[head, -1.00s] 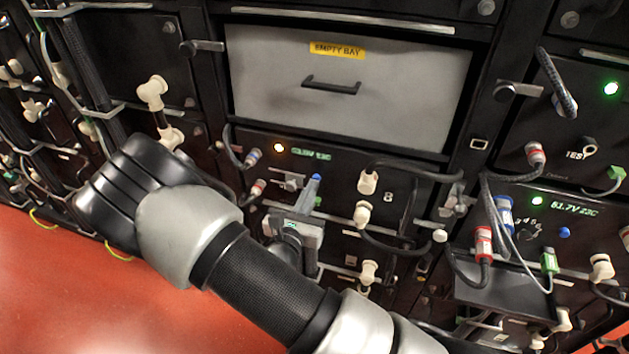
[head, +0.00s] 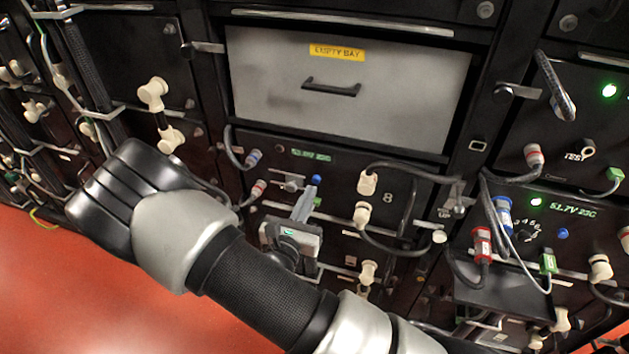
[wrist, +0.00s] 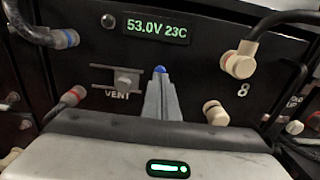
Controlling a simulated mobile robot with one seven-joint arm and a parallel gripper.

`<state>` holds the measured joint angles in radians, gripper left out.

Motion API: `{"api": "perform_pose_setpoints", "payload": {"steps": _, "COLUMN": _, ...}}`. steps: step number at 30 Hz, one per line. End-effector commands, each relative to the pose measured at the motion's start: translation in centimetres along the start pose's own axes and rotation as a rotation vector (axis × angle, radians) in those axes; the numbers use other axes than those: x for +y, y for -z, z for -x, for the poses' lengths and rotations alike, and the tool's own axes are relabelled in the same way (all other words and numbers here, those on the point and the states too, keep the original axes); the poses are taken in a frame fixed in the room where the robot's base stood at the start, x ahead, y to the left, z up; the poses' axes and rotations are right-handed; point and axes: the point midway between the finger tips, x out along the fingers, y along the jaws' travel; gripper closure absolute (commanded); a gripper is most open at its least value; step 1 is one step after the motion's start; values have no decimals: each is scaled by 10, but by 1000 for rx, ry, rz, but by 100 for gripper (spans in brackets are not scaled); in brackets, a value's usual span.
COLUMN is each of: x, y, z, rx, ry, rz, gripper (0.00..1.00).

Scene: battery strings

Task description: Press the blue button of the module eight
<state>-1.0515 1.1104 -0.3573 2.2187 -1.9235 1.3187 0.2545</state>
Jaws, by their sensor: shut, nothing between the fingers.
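Module eight is the black panel marked "8" (head: 387,197) below the grey empty bay. Its blue button (head: 316,180) shows just beyond my fingertips, and in the wrist view (wrist: 159,69) only its top shows above them. My gripper (head: 307,191) is shut and empty, its fingers pointing at the panel; in the wrist view the fingers (wrist: 160,84) stand together just below the button. I cannot tell whether the tips touch it. The module's green display (wrist: 156,29) reads 53.0V 23C. The round lamp (wrist: 108,21) left of the display is dark.
A VENT latch (wrist: 125,81) lies left of my fingers. Cream plugs (wrist: 240,62) and cables sit to the right. A red-banded plug (wrist: 72,97) is at lower left. The neighbouring right module has its own blue button (head: 563,234).

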Motion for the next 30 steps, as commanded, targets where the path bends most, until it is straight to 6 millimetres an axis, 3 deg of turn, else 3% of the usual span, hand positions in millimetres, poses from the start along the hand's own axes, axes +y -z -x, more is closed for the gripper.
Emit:
{"api": "perform_pose_setpoints", "payload": {"steps": 18, "x": 0, "y": 0, "z": 48, "rx": 0, "ry": -1, "rz": 0, "gripper": 100}}
{"api": "perform_pose_setpoints", "payload": {"steps": 30, "x": 0, "y": 0, "z": 51, "rx": 0, "ry": 0, "rz": 0, "gripper": 100}}
